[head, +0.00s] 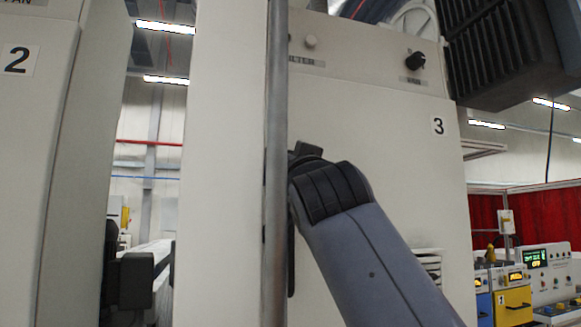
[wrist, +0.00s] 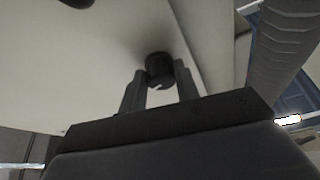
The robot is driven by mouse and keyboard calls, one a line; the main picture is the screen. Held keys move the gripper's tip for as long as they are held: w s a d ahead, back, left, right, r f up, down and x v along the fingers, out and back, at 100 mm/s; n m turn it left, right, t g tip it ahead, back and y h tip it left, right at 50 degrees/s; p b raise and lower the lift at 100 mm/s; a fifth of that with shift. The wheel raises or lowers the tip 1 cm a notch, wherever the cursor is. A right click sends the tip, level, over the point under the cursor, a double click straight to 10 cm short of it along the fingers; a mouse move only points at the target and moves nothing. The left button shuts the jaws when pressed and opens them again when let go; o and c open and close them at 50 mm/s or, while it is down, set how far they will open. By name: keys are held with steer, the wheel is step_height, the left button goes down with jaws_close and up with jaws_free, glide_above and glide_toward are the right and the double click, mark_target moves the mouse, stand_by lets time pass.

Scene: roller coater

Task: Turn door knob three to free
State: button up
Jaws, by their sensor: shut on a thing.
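The cabinet door marked 3 (head: 405,150) fills the middle of the head view. In the wrist view, a short round black knob (wrist: 158,64) sticks out from a pale panel (wrist: 110,60). My gripper (wrist: 160,76) has one finger on each side of this knob and is shut on it. The knob's pointer mark is not clear, so its setting cannot be told. In the head view my grey arm reaches to the door's left edge, and neither the gripper's fingertips nor the held knob can be made out.
A large black ribbed block (head: 500,50) is at the upper right. Cabinet 2 (head: 35,140) stands at left. Instrument boxes (head: 548,270) stand at lower right.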

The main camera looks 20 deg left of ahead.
steer(key=o, duration=1)
steer(key=shift+s, duration=0.1)
steer(key=b+v, duration=0.6)
steer(key=v, duration=0.4)
steer(key=shift+s+d+f, duration=0.15)
steer(key=shift+s, duration=0.15)
